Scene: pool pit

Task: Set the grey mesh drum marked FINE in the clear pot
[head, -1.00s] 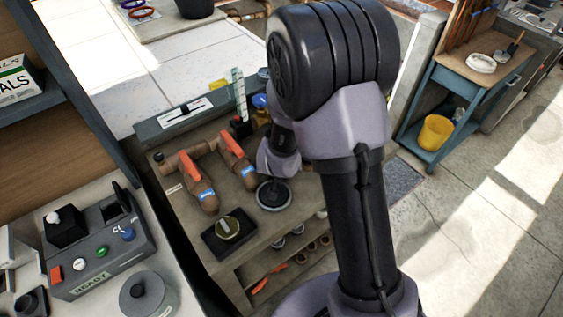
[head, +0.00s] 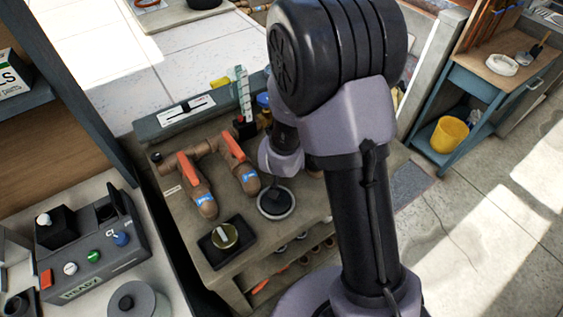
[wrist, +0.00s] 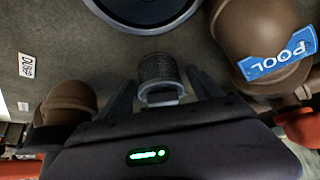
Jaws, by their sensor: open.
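In the wrist view a grey mesh drum (wrist: 158,68) with a pale looped end toward me sits between the fingers of my gripper (wrist: 163,88). The fingers are spread, one on each side, with no clear contact visible. No FINE marking can be read on it. In the head view my wrist hides the drum and the fingers. A round dark disc with a pale rim (head: 276,212) lies on the bench below my wrist; I cannot tell if it is the clear pot. A dark round rim (wrist: 143,24) shows beyond the drum in the wrist view.
Brown pipes with orange-handled valves (head: 200,180) stand left of my wrist, one with a POOL tag (wrist: 278,57) close to the gripper's right. A black block with a brass dial (head: 226,239) sits at the bench front. A READY control box (head: 92,245) is at left.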

